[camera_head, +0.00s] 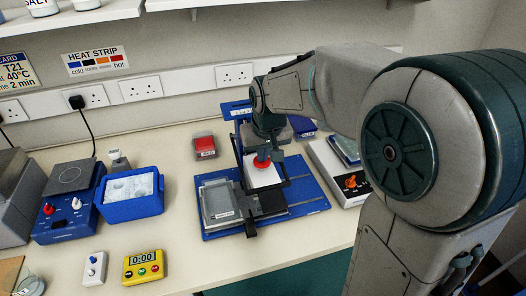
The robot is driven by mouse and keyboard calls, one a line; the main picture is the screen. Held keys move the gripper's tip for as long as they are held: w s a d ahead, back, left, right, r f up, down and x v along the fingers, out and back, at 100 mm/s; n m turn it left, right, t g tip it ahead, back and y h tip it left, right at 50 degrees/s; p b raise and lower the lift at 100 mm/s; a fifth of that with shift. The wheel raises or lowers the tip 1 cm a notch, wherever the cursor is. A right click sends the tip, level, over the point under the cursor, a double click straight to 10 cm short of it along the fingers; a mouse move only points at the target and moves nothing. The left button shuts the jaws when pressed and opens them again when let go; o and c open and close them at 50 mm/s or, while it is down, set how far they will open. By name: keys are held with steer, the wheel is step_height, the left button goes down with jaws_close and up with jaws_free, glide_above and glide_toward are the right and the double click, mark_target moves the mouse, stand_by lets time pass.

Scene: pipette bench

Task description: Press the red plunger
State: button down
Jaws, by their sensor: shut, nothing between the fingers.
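The red plunger (261,167) shows as a red disc in the middle of the bench, above a white block on a blue base plate (308,188). My gripper (262,157) is shut and empty, pointing down over the plunger. Its tips overlap the plunger's top in this view. I cannot tell whether they touch it or hover just above it. My arm reaches in from the right and hides the area behind the plunger.
A clear-lidded plate (220,201) lies left of the plunger on the blue base. A blue ice tub (131,207), a hotplate (70,180) and a yellow timer (143,266) stand to the left. A device with an orange knob (351,182) stands right. A shelf (70,20) hangs above.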

steer(key=v, duration=1.2)
steer(key=shift+w+a+r+b, duration=0.15)
steer(key=shift+w+r+b, duration=0.2)
steer(key=s+d+f+m, duration=0.1)
steer(key=s+d+f, duration=0.3)
steer(key=s, duration=0.4)
steer(key=s+d+f+m, duration=0.1)
steer(key=s+d+f, duration=0.4)
steer(key=s, duration=0.4)
steer(key=shift+d+f+h, duration=0.2)
steer(key=shift+f+h, duration=0.2)
steer(key=shift+f, duration=0.25)
